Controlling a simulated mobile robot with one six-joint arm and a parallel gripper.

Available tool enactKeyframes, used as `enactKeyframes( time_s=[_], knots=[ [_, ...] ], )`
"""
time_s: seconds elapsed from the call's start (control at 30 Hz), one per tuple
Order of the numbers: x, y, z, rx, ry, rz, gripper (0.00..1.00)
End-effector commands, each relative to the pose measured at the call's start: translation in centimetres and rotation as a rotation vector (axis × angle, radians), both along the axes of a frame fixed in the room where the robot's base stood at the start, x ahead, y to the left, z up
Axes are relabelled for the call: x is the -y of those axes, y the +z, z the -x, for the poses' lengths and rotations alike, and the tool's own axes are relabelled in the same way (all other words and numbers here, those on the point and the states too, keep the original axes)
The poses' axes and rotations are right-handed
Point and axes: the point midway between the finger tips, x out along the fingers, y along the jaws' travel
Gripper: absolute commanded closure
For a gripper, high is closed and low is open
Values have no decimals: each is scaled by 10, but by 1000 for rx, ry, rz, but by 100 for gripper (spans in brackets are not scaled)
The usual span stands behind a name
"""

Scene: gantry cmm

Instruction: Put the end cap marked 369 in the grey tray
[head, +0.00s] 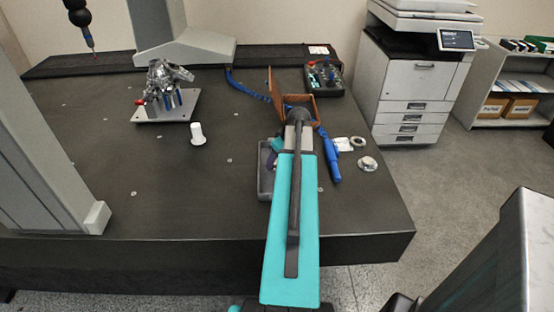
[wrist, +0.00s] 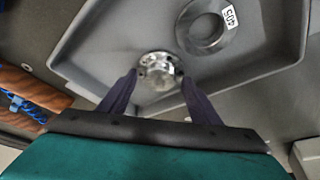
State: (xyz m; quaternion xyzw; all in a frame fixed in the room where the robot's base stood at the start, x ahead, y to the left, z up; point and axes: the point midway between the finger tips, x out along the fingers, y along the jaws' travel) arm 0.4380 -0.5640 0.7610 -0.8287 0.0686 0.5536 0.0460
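In the wrist view the grey tray (wrist: 105,47) fills most of the picture. A round metal end cap (wrist: 158,72) with holes is between the two dark fingers of my gripper (wrist: 160,84), which touch it at both sides. The small label on it is too small to read. The cap is over or on the tray floor; I cannot tell whether it touches. In the head view the tray (head: 262,185) shows left of my arm, largely hidden by it.
A flat metal ring marked 405 (wrist: 203,28) lies in the tray beside the cap. An open brown box (head: 300,103) stands behind my arm. A blue tool (head: 331,157) and a round metal part (head: 367,163) lie to the right. A white knob-like part (head: 197,134) stands left.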

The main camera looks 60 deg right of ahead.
Motion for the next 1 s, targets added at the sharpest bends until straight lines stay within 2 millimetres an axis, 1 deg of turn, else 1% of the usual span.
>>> enactKeyframes(
  time_s=[0.3,0.53,0.77,1.0],
  knots=[
    [0,1,0,0,0,0,43],
    [-1,10,3,1,0,1,43],
    [-2,32,13,1,0,1,43],
    [-4,61,24,2,-1,3,43]
  ],
)
